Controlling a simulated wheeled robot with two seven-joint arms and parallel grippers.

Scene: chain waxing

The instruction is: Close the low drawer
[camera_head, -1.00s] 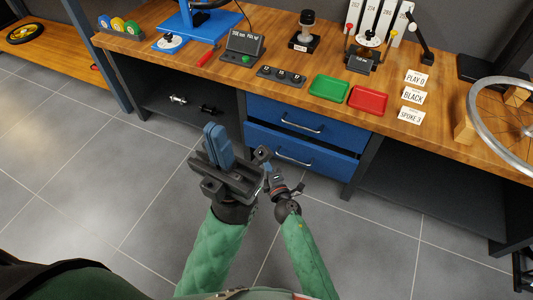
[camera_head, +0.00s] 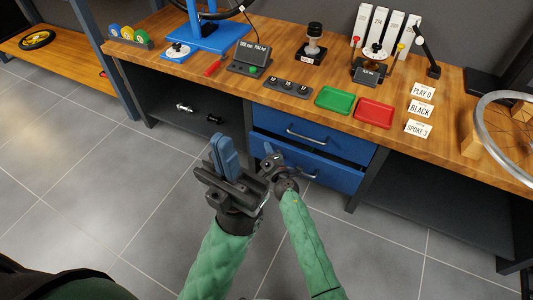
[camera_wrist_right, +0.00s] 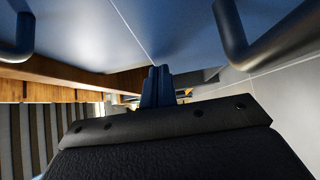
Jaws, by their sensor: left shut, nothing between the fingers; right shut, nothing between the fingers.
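The low drawer (camera_head: 339,178) is the lower of two blue drawers under the bench. It stands out a little past the upper drawer (camera_head: 340,147), with a dark gap above its front. My right gripper (camera_head: 269,157) is shut and empty, at the left part of the low drawer's front; whether it touches is unclear. In the right wrist view its shut blue fingers (camera_wrist_right: 157,86) point at blue drawer surfaces, with one dark handle (camera_wrist_right: 270,35) at upper right and another at upper left. My left gripper (camera_head: 224,155) is shut and empty, held over the floor left of the drawers.
The wooden bench top (camera_head: 300,110) carries a green tray (camera_head: 333,99), a red tray (camera_head: 374,112), label cards and tools. An open shelf bay (camera_head: 190,105) lies left of the drawers, and a dark bench leg (camera_head: 368,178) stands right. The floor in front is clear.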

